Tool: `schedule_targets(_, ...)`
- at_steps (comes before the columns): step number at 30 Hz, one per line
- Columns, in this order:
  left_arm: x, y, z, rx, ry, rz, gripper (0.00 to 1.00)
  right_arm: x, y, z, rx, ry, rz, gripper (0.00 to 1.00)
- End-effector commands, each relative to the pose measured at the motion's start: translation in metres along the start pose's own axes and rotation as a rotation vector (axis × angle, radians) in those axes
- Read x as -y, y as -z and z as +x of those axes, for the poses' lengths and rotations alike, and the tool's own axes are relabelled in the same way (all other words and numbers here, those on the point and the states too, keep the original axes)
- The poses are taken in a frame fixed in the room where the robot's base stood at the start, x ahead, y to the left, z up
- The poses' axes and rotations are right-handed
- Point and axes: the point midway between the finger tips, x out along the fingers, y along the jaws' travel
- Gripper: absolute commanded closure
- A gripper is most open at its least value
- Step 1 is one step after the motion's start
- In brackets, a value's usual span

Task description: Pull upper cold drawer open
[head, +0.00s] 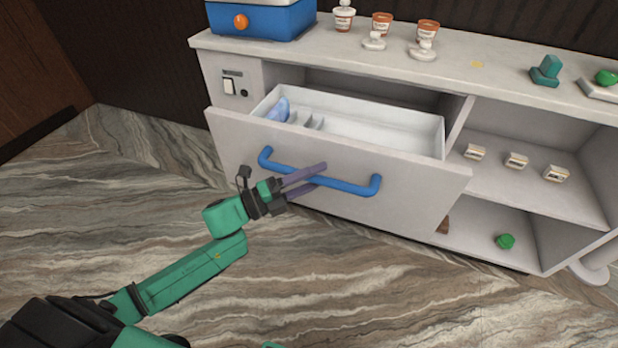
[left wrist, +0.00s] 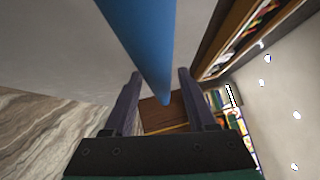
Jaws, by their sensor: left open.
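The upper cold drawer (head: 400,185) is pulled part way out of the counter, and its white inside shows from above. Its blue bar handle (head: 345,186) runs across the front panel. My left gripper (head: 322,176) is at the middle of the handle with its purple fingers above and below the bar. In the left wrist view the blue handle (left wrist: 146,40) runs between the two open fingers (left wrist: 158,82); whether either finger touches it I cannot tell. My right gripper is not in view.
The counter top (head: 500,77) carries a blue box (head: 262,20), several small jars and lids, and a teal item (head: 546,70). The marbled floor before the drawer is clear.

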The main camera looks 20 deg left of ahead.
Motion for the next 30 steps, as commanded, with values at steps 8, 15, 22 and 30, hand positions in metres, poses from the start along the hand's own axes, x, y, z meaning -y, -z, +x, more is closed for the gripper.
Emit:
schedule_targets(8,-0.001,0.000,-0.013,0.001,-0.002,-0.002,0.43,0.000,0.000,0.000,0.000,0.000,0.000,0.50)
schedule_targets(15,-0.001,0.001,-0.066,0.001,-0.005,-0.005,0.43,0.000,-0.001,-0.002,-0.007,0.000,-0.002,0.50)
schedule_targets(22,0.000,0.000,-0.126,0.002,-0.004,-0.002,0.43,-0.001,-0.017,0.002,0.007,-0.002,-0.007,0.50)
schedule_targets(30,0.000,0.000,-0.147,0.000,-0.001,0.000,0.43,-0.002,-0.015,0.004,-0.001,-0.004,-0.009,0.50)
